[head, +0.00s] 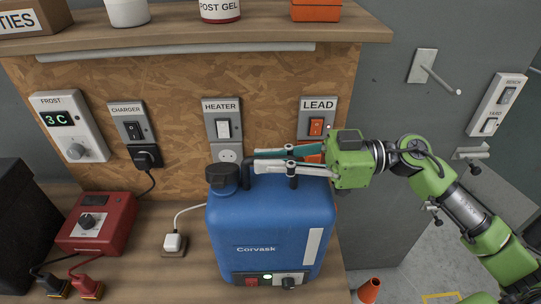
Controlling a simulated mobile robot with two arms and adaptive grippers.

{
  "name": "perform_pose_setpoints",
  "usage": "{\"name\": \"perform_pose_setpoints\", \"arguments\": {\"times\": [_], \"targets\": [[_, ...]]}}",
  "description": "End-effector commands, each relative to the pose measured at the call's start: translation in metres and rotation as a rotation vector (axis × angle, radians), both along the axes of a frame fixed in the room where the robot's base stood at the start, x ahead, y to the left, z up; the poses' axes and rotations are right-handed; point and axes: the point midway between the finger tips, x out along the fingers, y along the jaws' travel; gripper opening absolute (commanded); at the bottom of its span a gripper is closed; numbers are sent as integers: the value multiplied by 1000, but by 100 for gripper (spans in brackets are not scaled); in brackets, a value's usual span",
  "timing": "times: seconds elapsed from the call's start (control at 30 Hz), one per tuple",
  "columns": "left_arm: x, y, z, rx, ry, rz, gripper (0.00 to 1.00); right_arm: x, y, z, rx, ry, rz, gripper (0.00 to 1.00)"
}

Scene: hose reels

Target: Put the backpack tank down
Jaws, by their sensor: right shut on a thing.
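The backpack tank (265,220) is a blue box marked "Corvask" with a black cap at its top left, a dark handle on top and a lit green light low on its front. My right gripper (256,161) reaches in from the right and is shut on the tank's handle. My left gripper is not in view.
A red charger box (97,222) with clamps and a black box (25,228) stand to the left. A white plug (174,243) lies just left of the tank. A shelf (180,37) overhangs the panel of switches. An orange cone (369,290) is at lower right.

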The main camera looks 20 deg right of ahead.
Motion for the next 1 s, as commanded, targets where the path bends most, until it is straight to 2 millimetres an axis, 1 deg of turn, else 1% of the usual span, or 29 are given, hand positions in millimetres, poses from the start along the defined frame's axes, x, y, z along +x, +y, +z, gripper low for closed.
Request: {"name": "perform_pose_setpoints", "arguments": {"times": [0.03,0.07,0.1,0.13,0.47,0.57,0.67,0.83,1.0], "targets": [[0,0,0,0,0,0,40,0,0,3,6,-4,-1,0],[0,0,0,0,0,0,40,0,0,-1,1,2,0,16],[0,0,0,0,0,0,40,0,0,-1,0,1,0,26],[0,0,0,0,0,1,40,0,0,-1,0,1,0,27],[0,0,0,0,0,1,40,0,0,0,0,0,0,27],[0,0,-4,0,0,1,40,-1,-6,-2,-2,3,-2,27],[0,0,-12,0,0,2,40,-4,-19,-5,-5,2,-4,27],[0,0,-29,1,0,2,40,-14,-51,-6,-6,4,-3,27],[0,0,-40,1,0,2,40,-22,-81,-4,-3,5,-3,27]]}}
